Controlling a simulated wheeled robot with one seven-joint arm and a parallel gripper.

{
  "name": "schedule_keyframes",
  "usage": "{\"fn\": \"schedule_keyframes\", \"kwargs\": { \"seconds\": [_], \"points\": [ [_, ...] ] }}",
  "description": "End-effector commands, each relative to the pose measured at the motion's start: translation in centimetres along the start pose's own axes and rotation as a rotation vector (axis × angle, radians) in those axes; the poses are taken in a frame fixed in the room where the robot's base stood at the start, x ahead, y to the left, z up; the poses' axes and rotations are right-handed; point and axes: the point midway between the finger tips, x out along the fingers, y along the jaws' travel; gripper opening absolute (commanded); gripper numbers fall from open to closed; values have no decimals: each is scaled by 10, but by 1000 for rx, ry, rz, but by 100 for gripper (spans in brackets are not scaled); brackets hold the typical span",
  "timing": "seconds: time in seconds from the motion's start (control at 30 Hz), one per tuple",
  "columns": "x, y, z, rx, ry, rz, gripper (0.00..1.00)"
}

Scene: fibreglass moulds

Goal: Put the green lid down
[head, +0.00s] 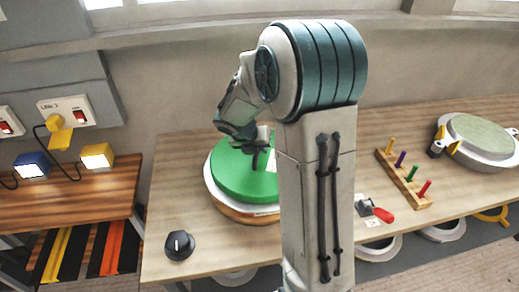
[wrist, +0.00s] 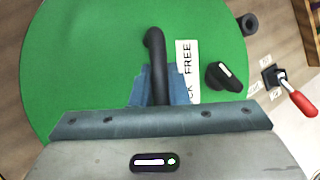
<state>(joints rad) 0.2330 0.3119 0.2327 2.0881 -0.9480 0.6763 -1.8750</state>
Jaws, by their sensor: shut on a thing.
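The green lid (head: 232,180) is a flat round disc in the middle of the head view, partly hidden behind my arm. It lies over a round mould with a white rim (head: 212,199) and a wooden base; whether it touches the rim is unclear. My gripper (head: 256,150) is above the lid, shut on its black handle. In the wrist view the lid (wrist: 90,60) fills much of the picture. The black bar handle (wrist: 156,60) stands between my fingers (wrist: 156,88). A white label reading "FREE" and a black knob (wrist: 221,76) show at the lid's right.
A black dial (head: 179,245) sits at the bench's front left. A red-handled clamp (head: 378,212) is right of my arm, with a peg rack (head: 405,180) beyond it. Another round mould (head: 480,138) stands far right. A separate wooden bench (head: 70,195) is at left.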

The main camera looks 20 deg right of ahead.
Motion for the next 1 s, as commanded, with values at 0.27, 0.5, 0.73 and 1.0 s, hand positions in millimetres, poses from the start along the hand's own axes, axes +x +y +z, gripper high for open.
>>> {"fn": "schedule_keyframes", "kwargs": {
  "seconds": [0.27,0.5,0.73,1.0],
  "points": [
    [3,1,-1,0,-1,0,0],
    [3,1,-2,0,0,1,36],
    [-1,1,-1,0,-2,1,36],
    [-46,1,0,1,-6,2,36]
  ]
}}
